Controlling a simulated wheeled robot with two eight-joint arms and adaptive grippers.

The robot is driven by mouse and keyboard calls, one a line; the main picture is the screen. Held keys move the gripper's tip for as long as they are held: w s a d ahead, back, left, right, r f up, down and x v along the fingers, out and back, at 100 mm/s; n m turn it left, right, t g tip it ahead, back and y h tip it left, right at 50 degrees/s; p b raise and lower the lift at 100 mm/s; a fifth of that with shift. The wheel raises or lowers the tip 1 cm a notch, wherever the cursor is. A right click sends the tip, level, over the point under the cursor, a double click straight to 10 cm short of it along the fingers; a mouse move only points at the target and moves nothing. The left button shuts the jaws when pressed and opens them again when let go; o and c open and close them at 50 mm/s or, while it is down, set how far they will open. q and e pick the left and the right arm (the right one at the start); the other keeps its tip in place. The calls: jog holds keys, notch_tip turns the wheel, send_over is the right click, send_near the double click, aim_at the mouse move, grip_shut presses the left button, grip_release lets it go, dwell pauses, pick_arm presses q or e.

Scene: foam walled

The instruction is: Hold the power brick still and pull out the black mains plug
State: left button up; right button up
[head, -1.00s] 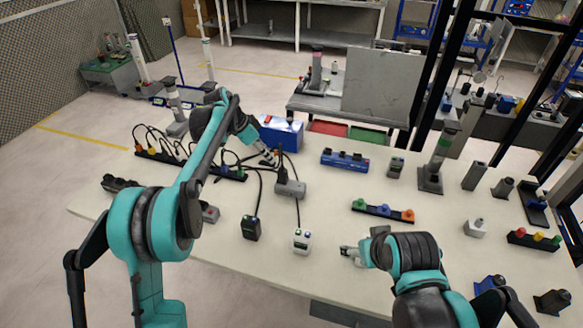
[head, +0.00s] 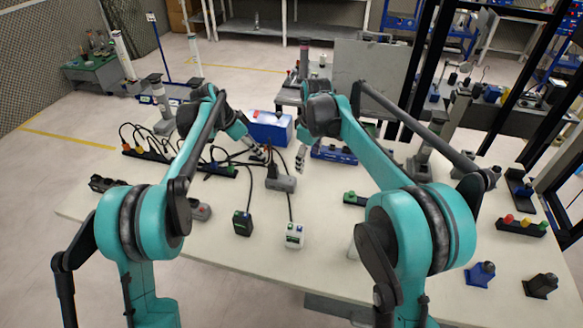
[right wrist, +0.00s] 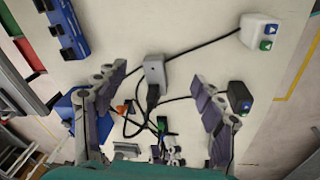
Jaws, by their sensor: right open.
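The grey power brick (head: 281,183) lies on the table near its middle. It also shows in the right wrist view (right wrist: 154,70). The black mains plug (head: 272,171) stands at the brick's far end, with a black cable; in the right wrist view the plug (right wrist: 153,93) meets the brick's lower end. My left gripper (head: 262,155) is just behind the plug, small and partly hidden by cables; its jaws are unclear. My right gripper (head: 301,160) is open and empty, above and right of the brick. Its fingers (right wrist: 160,92) frame brick and plug from above.
A black box (head: 242,222) and a white box (head: 294,235) sit in front, joined by cables. A blue socket strip (head: 333,154) is right of my right gripper. A blue bin (head: 268,128) stands behind. A dark strip with cables (head: 148,153) lies left.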

aim_at(292, 180)
jog(key=w+a+f+n, duration=0.1)
jog(key=w+f, duration=0.1)
jog(key=f, duration=0.1)
jog(key=w+a+f+n+g, duration=0.1)
jog(key=w+a+f, duration=0.1)
jog(key=f, duration=0.1)
jog(key=w+a+f+n, duration=0.1)
jog(key=w+f, duration=0.2)
jog(key=f, duration=0.1)
jog(key=shift+a+n+g, duration=0.25)
jog(key=shift+n+g, duration=0.05)
jog(key=shift+g, duration=0.1)
jog(key=shift+a+f, duration=0.15)
jog(key=shift+f, duration=4.1)
